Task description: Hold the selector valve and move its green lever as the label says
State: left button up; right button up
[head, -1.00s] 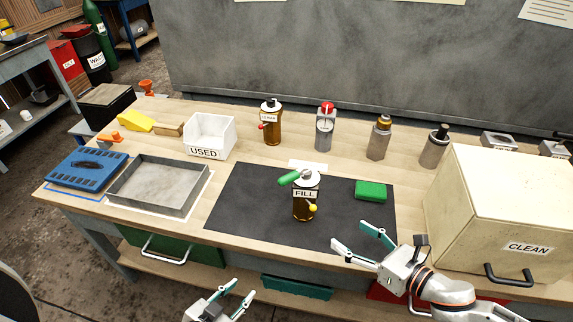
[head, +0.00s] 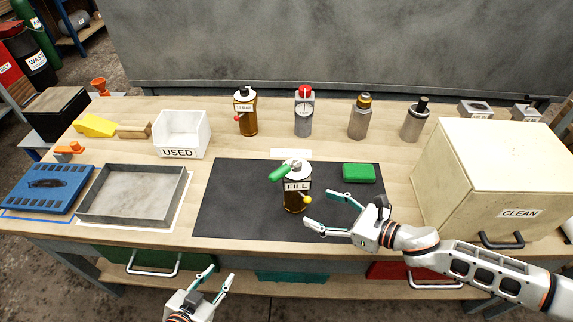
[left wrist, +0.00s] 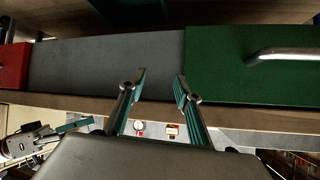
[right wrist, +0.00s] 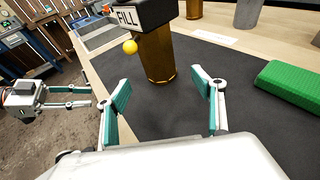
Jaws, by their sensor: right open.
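The selector valve (head: 296,190) stands upright on the black mat (head: 228,208). It has an amber body, a FILL label (head: 297,186), a yellow knob (head: 307,199) and a green lever (head: 281,172) pointing left and slightly down at its top. In the right wrist view its amber body (right wrist: 156,54) stands just beyond the fingers. My right gripper (head: 320,212) is open, just to the right of the valve and apart from it. My left gripper (head: 211,281) is open and empty in front of the bench, below the top's edge.
A green block (head: 345,172) lies on the mat right of the valve. A cream CLEAN box (head: 470,190) stands at right, a metal tray (head: 132,200) and white USED bin (head: 180,130) at left. Several bottles, including an amber one (head: 246,118), line the back.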

aim_at(304, 203)
jog(key=shift+b+x, duration=0.85)
jog(key=shift+x, duration=3.4)
jog(key=shift+c, duration=0.4)
jog(key=c, duration=1.1)
